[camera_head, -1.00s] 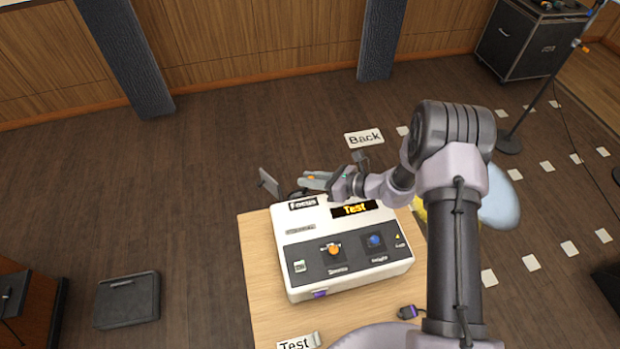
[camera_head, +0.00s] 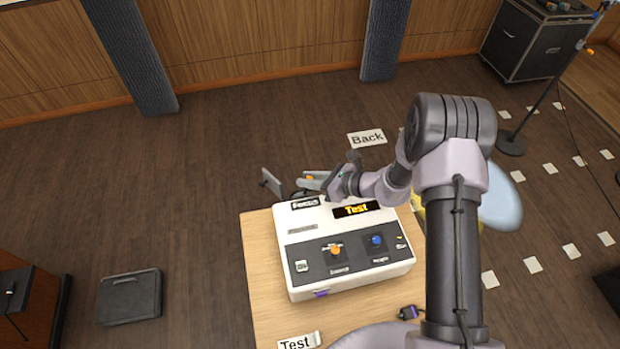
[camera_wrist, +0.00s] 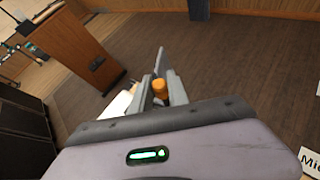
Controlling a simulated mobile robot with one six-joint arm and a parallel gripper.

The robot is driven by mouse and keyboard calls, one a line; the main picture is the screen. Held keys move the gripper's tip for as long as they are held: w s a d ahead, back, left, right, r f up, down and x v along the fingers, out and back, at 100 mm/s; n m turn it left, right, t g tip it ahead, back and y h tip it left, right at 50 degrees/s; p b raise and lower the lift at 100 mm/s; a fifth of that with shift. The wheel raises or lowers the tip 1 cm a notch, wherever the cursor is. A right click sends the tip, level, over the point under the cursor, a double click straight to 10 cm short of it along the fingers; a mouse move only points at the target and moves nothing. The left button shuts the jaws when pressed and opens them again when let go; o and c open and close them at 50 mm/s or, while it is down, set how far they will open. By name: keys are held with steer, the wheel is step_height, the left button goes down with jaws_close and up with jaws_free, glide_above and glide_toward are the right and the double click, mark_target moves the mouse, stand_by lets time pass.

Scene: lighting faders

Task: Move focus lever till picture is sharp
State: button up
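The white console (camera_head: 292,284) stands on a wooden table, with a Focus label (camera_head: 305,203) at its back left. Its dark panel carries an orange knob (camera_head: 335,251) and a blue knob (camera_head: 376,240). A lit display (camera_head: 356,209) reads Test in yellow letters. My gripper (camera_head: 312,181) is behind the console's back edge, pointing left. In the wrist view its fingers (camera_wrist: 160,92) stand close on both sides of an orange piece (camera_wrist: 160,87), seemingly holding it. I cannot confirm that this is the focus lever; its lower part is hidden. A thin grey plate (camera_head: 271,183) stands just left of the fingertips.
The table (camera_head: 262,290) has bare wood left of the console. A Test card (camera_head: 298,342) lies at its front, and a small dark purple item (camera_head: 408,312) at the right. A Back card (camera_head: 367,138) lies behind. A dark case (camera_head: 129,297) rests on the floor at left.

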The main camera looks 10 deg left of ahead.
steer(key=o, duration=0.3)
steer(key=shift+d, duration=0.1)
steer(key=p+v, duration=0.1)
steer(key=v, duration=1.6)
steer(key=shift+p, duration=0.35)
steer(key=shift+s+d, duration=0.15)
